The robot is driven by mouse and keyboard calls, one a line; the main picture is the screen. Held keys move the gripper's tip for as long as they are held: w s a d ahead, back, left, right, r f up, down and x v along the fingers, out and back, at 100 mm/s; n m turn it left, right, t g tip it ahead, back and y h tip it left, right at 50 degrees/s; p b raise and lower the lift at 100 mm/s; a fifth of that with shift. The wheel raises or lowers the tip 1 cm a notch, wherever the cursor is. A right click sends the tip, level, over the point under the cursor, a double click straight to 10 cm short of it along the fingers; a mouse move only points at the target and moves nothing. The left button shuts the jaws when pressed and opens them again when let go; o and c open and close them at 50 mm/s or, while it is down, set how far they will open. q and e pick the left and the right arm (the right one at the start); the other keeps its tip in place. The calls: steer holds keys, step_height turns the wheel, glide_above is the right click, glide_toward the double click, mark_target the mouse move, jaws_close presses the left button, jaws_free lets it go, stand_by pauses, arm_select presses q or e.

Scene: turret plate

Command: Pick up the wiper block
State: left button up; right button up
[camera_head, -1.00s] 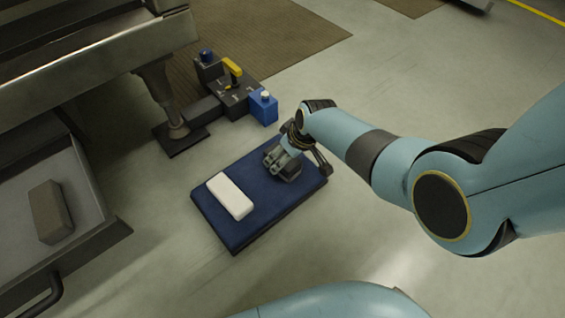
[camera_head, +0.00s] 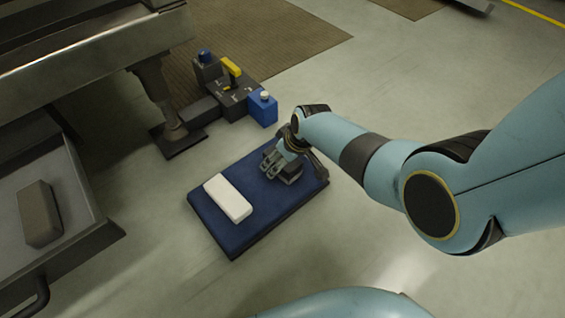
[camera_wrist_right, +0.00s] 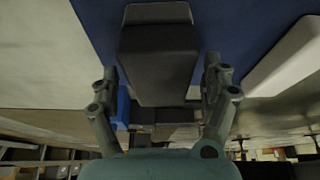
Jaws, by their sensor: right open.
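A dark grey block (camera_wrist_right: 158,60) shows in the right wrist view, over a blue pad. A white block (camera_head: 228,198) lies on the blue pad (camera_head: 240,235) in the head view. I cannot tell for sure which one is the wiper block. My right gripper (camera_head: 270,164) is over the far right part of the pad, at the dark block, which it partly hides. In the right wrist view my right gripper (camera_wrist_right: 160,82) is open, one finger to each side of the dark block, with gaps showing. My left gripper is out of view.
A grey block (camera_head: 39,213) lies in a metal tray (camera_head: 88,193) at the left. A dark fixture with a yellow handle (camera_head: 231,67) and a blue box (camera_head: 263,108) stand behind the pad. A table leg (camera_head: 160,95) is left of them. Floor right of the pad is clear.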

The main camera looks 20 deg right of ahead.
steer(key=shift+f, duration=0.25)
stand_by(0.3)
steer(key=shift+c, duration=0.3)
steer(key=c, duration=1.2)
steer(key=shift+c, duration=0.2)
steer(key=shift+r, duration=0.15)
